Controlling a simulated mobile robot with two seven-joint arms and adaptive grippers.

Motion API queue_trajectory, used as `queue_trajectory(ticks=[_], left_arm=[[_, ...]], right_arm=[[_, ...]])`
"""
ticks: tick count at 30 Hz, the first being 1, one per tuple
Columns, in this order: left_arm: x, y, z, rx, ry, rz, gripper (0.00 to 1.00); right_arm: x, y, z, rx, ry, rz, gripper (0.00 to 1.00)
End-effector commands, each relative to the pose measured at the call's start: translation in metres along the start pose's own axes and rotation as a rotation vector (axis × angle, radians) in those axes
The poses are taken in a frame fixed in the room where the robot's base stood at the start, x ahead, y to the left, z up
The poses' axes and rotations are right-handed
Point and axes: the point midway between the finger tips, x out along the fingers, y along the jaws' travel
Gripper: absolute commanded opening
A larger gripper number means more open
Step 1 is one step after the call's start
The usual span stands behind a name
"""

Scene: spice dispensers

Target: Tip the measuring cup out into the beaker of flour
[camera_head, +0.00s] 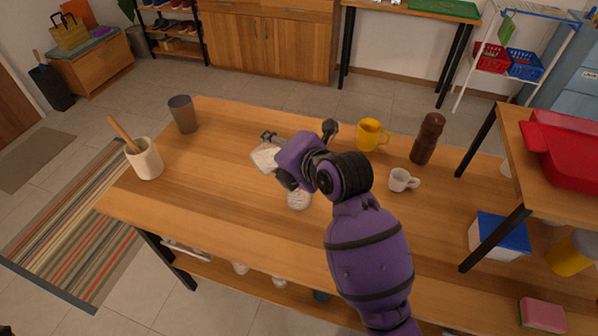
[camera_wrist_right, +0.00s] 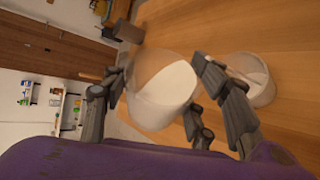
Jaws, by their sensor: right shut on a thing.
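My right gripper (camera_head: 298,152) is over the middle of the wooden table. It is shut on the measuring cup (camera_wrist_right: 165,92), a clear cup with white contents between the fingers in the wrist view. Part of the cup also shows pale beside the gripper in the head view (camera_head: 264,157). The beaker of flour (camera_head: 299,198), clear with white inside, stands on the table just below the gripper in the head view. It appears right of the held cup in the wrist view (camera_wrist_right: 262,88), partly behind a finger. The cup's exact tilt is unclear. My left gripper is out of view.
A crock with a wooden utensil (camera_head: 145,162) and a grey tumbler (camera_head: 183,114) stand at the left of the table. A yellow mug (camera_head: 370,135), a brown mill (camera_head: 427,139) and a small white cup (camera_head: 402,180) stand to the right. The table's left front is clear.

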Motion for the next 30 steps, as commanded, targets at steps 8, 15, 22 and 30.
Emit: queue_trajectory(ticks=[8, 15, 22, 30], left_arm=[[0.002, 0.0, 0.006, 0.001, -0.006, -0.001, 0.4], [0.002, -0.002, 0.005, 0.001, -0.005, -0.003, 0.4], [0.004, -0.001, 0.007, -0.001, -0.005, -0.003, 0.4], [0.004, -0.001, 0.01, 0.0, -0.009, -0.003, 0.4]], right_arm=[[0.003, -0.006, -0.002, 0.023, 0.013, 0.003, 0.21], [0.001, -0.003, 0.0, 0.037, 0.015, 0.015, 0.21], [0.002, -0.006, -0.001, 0.054, 0.026, 0.017, 0.21], [0.002, -0.007, 0.0, 0.074, 0.034, 0.024, 0.21]])
